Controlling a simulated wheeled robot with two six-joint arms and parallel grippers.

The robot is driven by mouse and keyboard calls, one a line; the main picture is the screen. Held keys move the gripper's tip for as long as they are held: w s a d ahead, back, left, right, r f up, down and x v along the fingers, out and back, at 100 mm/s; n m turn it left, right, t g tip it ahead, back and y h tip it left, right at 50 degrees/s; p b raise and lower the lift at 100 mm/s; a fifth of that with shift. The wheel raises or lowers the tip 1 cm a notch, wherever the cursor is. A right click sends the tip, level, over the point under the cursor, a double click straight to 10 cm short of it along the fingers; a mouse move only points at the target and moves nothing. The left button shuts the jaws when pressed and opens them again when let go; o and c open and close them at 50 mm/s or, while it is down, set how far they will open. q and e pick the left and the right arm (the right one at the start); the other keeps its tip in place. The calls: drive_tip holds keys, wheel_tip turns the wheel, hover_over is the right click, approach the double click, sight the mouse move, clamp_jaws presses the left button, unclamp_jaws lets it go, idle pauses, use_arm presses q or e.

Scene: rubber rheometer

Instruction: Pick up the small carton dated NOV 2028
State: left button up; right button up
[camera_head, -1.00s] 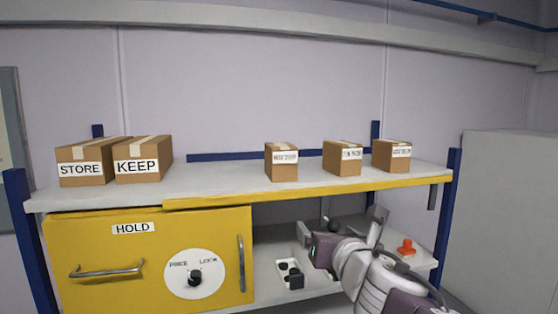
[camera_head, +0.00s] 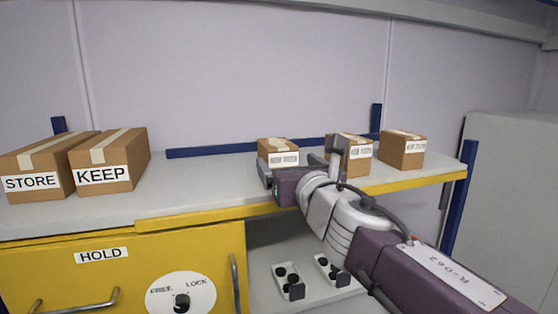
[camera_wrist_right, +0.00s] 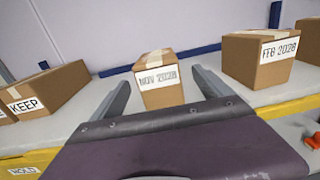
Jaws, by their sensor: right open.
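The small brown carton dated NOV 2028 (camera_wrist_right: 160,79) stands upright on the shelf, its white label facing me. In the head view the same carton (camera_head: 278,147) is partly covered by my right gripper (camera_head: 301,163). In the right wrist view my right gripper (camera_wrist_right: 161,92) is open, with one finger on each side of the carton's front. The carton is not gripped; gaps show beside it, and I cannot tell how far the fingers reach along its sides. My left gripper is not in view.
A FEB 2028 carton (camera_wrist_right: 258,58) stands close to the right finger, with another small carton (camera_head: 402,150) farther right. Larger KEEP (camera_head: 108,162) and STORE (camera_head: 40,170) cartons stand left. The shelf (camera_head: 195,180) between KEEP and the NOV carton is clear.

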drive_tip(key=x, duration=0.5)
drive_tip(key=f+x, duration=0.1)
drive_tip(key=x, duration=0.2)
drive_tip(key=shift+a+f, duration=0.15)
drive_tip(key=shift+w, duration=0.15)
drive_tip(key=shift+s+r, duration=0.25)
drive_tip(key=shift+s, duration=0.1)
drive_tip(key=shift+c, duration=0.6)
drive_tip(key=shift+w+f, duration=0.1)
drive_tip(key=shift+w, duration=0.1)
drive_tip(key=c, duration=1)
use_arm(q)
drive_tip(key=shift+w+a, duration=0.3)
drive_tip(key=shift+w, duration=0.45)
use_arm(e)
clamp_jaws()
